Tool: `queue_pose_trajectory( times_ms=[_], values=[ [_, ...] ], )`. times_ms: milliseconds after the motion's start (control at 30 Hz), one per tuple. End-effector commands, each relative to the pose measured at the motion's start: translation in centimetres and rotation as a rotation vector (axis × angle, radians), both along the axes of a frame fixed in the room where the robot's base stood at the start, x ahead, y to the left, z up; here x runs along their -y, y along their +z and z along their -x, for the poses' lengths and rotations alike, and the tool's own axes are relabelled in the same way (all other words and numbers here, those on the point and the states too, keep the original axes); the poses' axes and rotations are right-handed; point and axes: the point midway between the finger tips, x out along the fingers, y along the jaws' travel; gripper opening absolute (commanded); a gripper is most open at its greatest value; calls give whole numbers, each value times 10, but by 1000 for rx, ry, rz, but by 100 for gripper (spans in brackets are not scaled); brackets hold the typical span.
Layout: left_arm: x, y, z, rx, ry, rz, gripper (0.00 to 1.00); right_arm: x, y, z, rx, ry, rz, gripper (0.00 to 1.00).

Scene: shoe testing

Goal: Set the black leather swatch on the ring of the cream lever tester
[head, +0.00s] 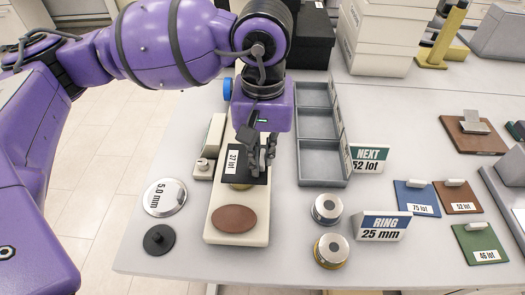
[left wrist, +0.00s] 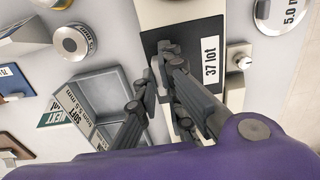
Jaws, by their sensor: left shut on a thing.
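The black leather swatch (head: 236,172), labelled 37 lot, is in my left gripper (head: 258,158), whose fingers are shut on it. In the left wrist view the swatch (left wrist: 188,50) lies just beyond the fingertips (left wrist: 160,75). The cream lever tester (head: 212,229) stands below, its long base running toward the front with a brown oval pad (head: 234,219) on it. The swatch is over the part behind the pad. A little of a brass-coloured edge shows under it; the ring itself is mostly hidden. I cannot tell whether the swatch touches it. My right gripper is not in view.
A grey divided tray (head: 322,183) stands close to the right of the gripper. Two round metal pieces (head: 327,207) and a RING 25 mm sign (head: 384,226) are right of the tester. A 5.0 mm disc (head: 165,197) and black knob (head: 159,239) are left. Blue, brown and green swatches lie farther right.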

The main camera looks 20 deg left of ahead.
Motion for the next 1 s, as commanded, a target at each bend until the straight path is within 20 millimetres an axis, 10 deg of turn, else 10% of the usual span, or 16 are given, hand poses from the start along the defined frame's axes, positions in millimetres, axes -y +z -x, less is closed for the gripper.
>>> queue_pose_trajectory(
  times_ms=[1000],
  values=[
    [0,-6,0,-1,0,0,0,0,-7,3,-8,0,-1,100]
  ],
)
